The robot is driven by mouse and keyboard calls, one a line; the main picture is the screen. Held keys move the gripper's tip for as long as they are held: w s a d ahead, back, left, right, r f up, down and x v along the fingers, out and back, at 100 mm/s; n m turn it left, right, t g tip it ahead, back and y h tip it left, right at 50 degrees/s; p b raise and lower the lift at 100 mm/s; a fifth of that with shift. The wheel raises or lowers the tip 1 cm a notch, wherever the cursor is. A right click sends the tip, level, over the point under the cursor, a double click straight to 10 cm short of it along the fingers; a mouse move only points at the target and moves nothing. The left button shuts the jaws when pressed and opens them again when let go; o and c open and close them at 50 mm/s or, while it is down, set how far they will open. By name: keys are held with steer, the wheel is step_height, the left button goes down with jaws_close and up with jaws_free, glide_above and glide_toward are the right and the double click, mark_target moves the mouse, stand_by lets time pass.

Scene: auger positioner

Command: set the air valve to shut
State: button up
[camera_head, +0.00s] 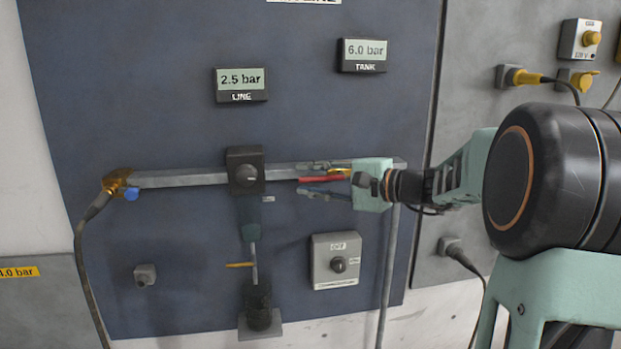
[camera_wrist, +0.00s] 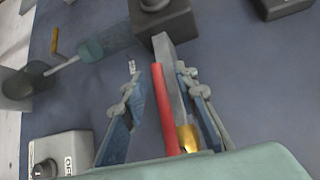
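The air valve has a long red lever (camera_head: 318,180) and a brass body (camera_head: 340,171) on the grey pipe at the right part of the panel. The lever lies nearly parallel to the pipe. My gripper (camera_head: 310,178) reaches in from the right, with one finger above and one below the lever. In the wrist view, the red lever (camera_wrist: 166,110) and brass body (camera_wrist: 188,138) lie between the two spread fingers of my gripper (camera_wrist: 160,85). A gap shows between the left finger and the lever. The right finger is close beside the pipe. The valve's base is partly hidden by my gripper.
The pipe (camera_head: 190,178) runs left through a dark block (camera_head: 245,171) to a brass fitting (camera_head: 117,183) with a hose. The LINE display (camera_head: 240,85) reads 2.5 bar; the TANK display (camera_head: 362,55) reads 6.0 bar. A switch box (camera_head: 324,272) sits below my gripper.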

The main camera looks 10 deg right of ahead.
steer(key=shift+c, duration=0.4)
jaws_close()
